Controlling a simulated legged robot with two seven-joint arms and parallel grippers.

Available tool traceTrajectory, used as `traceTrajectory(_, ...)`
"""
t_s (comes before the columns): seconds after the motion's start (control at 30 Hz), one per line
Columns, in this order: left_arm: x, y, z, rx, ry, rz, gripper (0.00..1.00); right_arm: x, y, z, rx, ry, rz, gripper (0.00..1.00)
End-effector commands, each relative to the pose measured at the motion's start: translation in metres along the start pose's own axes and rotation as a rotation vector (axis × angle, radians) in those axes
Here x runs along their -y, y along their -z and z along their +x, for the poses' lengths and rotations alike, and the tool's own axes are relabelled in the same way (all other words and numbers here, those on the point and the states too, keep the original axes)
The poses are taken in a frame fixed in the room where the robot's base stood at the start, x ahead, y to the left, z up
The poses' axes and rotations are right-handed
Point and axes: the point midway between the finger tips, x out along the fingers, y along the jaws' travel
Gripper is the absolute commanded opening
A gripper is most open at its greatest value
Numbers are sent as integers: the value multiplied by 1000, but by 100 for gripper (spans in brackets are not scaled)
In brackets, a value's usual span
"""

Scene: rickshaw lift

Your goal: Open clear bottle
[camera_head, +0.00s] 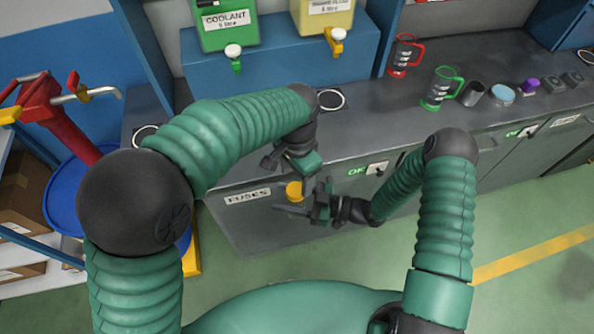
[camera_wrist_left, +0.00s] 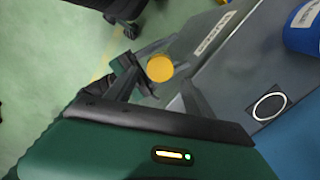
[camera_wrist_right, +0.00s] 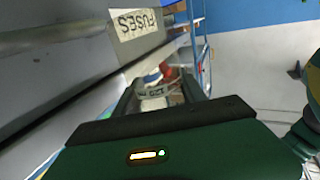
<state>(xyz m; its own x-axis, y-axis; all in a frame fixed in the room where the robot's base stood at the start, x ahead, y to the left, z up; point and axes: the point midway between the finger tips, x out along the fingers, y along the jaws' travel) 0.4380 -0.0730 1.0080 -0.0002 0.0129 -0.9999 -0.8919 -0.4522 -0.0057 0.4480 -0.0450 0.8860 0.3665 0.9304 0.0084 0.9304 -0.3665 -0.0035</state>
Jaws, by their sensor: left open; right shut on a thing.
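The clear bottle is hard to make out in the head view, where its round yellow cap (camera_head: 294,190) shows in front of the FUSES cabinet. The cap also shows in the left wrist view (camera_wrist_left: 160,68), between and beyond my open left fingers. My right gripper (camera_head: 290,208) is shut on the bottle below the cap and holds it in the air. In the right wrist view the bottle (camera_wrist_right: 153,90) shows between the fingers, partly hidden. My left gripper (camera_head: 285,162) is open just above the cap, pointing down; whether it touches the cap cannot be told.
The grey counter (camera_head: 360,125) runs behind both grippers. On it stand a red-handled jug (camera_head: 402,56), a green-handled jug (camera_head: 440,88) and a dark cup (camera_head: 472,94). Coolant (camera_head: 226,22) and yellow (camera_head: 325,14) tanks sit on a blue stand. A blue drum (camera_head: 70,195) is at left.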

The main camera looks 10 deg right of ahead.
Motion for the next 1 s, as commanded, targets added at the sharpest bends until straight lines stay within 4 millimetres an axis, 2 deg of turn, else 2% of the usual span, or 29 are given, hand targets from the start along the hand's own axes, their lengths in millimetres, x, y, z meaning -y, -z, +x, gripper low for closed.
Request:
traceTrajectory(0.1,-1,-1,24,3,-2,-1,62,0,0,0,0,0,0,0)
traceTrajectory(0.23,0,0,42,1,-1,-2,62,0,0,0,0,0,0,0)
traceTrajectory(0.33,0,0,48,0,0,-2,62,0,0,0,0,0,-1,0)
traceTrajectory(0.57,0,0,50,-1,1,-2,62,0,0,0,0,0,-1,0)
traceTrajectory(1.0,0,0,49,-1,1,-2,5,0,0,0,0,0,0,0)
